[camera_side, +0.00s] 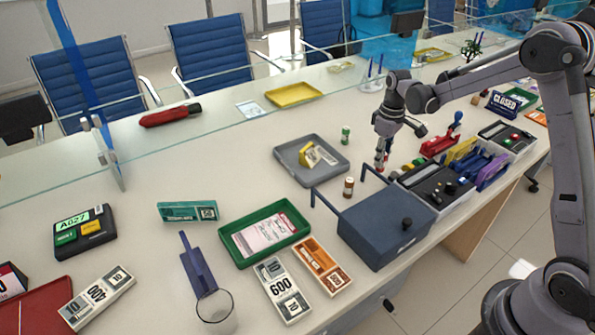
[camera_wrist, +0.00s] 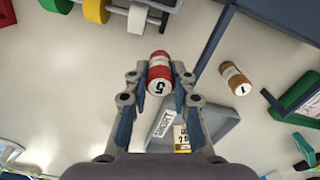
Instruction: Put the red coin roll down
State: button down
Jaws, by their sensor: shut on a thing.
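The red coin roll (camera_wrist: 159,74) is pinched between the two fingertips of my gripper (camera_wrist: 159,84) in the wrist view, its end marked 5 facing the camera. In the side view my gripper (camera_side: 382,155) points down over the counter, between the grey tray and the coin organiser. Only a small bit of red shows at its tips there. I cannot tell whether the roll touches the counter. A brown coin roll (camera_side: 348,187) stands apart near the blue box; it also shows in the wrist view (camera_wrist: 236,80). A green coin roll (camera_side: 345,135) stands behind the grey tray.
The grey tray (camera_side: 284,152) holds a yellow-and-white item. The blue box (camera_side: 385,228) with raised bars is in front of my gripper, and the dark organiser (camera_side: 432,187) is to its right. A green tray (camera_side: 233,254) lies at front left. Bare counter surrounds the brown roll.

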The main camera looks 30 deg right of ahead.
jog(key=shift+f, duration=1.75)
jog(key=shift+f, duration=0.15)
jog(key=c, duration=1.4)
grip_release()
